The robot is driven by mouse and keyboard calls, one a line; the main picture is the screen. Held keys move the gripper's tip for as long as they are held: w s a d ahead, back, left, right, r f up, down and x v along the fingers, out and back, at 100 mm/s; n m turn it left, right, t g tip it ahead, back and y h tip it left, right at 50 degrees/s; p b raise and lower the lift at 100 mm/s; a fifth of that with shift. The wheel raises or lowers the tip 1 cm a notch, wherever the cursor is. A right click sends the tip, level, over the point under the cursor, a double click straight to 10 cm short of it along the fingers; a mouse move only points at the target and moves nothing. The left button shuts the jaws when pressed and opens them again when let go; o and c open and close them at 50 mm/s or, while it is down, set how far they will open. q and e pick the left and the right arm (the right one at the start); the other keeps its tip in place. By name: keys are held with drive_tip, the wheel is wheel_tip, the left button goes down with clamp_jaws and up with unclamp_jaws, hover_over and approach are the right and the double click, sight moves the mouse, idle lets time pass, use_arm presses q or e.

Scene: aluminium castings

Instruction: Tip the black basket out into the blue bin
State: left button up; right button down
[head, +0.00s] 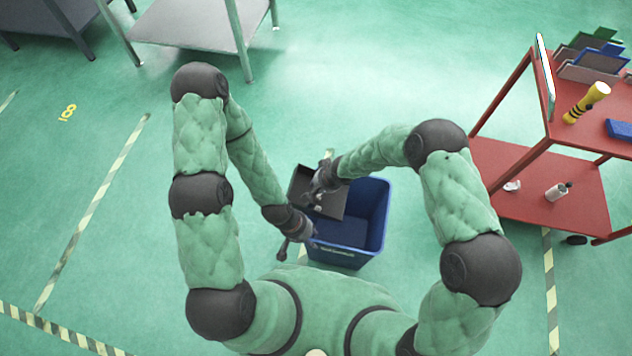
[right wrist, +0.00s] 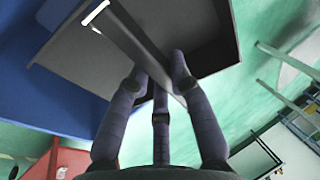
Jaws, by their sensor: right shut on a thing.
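The blue bin (head: 375,225) stands on the floor in front of me, with its open top facing up. The black basket (head: 331,205) is held tilted over the bin's back left part. My right gripper (head: 321,188) is shut on the basket. In the right wrist view the fingers of the right gripper (right wrist: 160,95) close around a bar or rim of the basket (right wrist: 215,25). The basket's contents cannot be made out. My left gripper (head: 290,244) hangs empty beside the bin's left wall; its finger opening is unclear.
A red cart (head: 545,185) stands at the right, with a yellow flashlight (head: 587,102) on top and a small bottle (head: 557,192) on its lower shelf. A grey table (head: 190,25) stands at the back left. The green floor to the left is clear.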

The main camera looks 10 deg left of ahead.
drive_tip(key=shift+d+r+y+p, duration=0.5)
drive_tip(key=shift+d+y+p, duration=0.35)
drive_tip(key=shift+p, duration=1.55)
use_arm(q)
wheel_tip(320, 180, up, 7)
drive_tip(key=p, duration=0.1)
wheel_tip(320, 180, down, 10)
drive_tip(key=b, duration=0.9)
drive_tip(key=shift+b, duration=0.3)
use_arm(e)
drive_tip(key=d+m+y, duration=0.1)
drive_tip(key=d+y, duration=0.8)
drive_tip(key=d, duration=0.1)
drive_tip(key=shift+d+r+t+y, duration=0.3)
drive_tip(key=shift+d+r+y, duration=0.05)
drive_tip(key=shift+d+r, duration=0.05)
